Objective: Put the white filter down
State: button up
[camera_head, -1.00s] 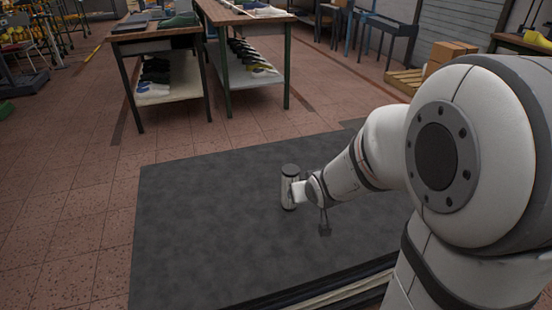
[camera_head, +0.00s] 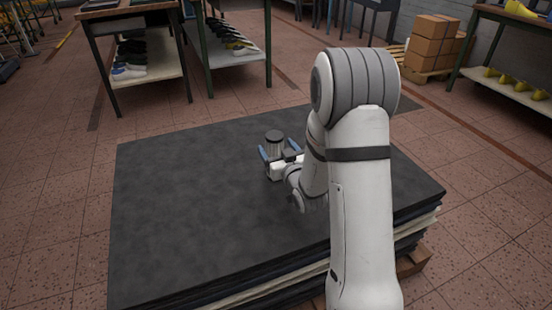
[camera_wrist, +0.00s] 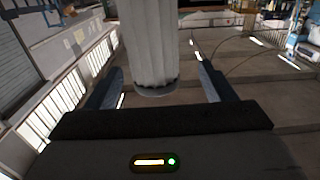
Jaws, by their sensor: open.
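The white filter (camera_head: 274,147) is a pleated cylinder with a dark cap. It stands upright over the dark sheet stack (camera_head: 190,190) in the head view; my gripper hides its base. My gripper (camera_head: 279,150) is open, with one blue finger on either side of the filter. In the wrist view the filter (camera_wrist: 150,45) rises between the spread fingers of my gripper (camera_wrist: 159,70), with visible gaps on both sides. Its dark-rimmed end is near the palm.
The stack top around the filter is clear. Two work tables with shoe lasts on lower shelves (camera_head: 150,70) stand behind it. Cardboard boxes (camera_head: 437,45) and another shelf with yellow lasts (camera_head: 510,85) are at the back right. Tiled floor lies between.

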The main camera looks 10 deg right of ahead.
aim_at(272, 137)
jog(key=w, duration=0.3)
jog(key=w+b, duration=0.1)
jog(key=w, duration=0.1)
jog(key=shift+w+a+r, duration=0.15)
jog(key=shift+w+a, duration=0.1)
jog(key=shift+w, duration=0.1)
jog(key=shift+r, duration=0.1)
grip_shut()
dwell(0.4)
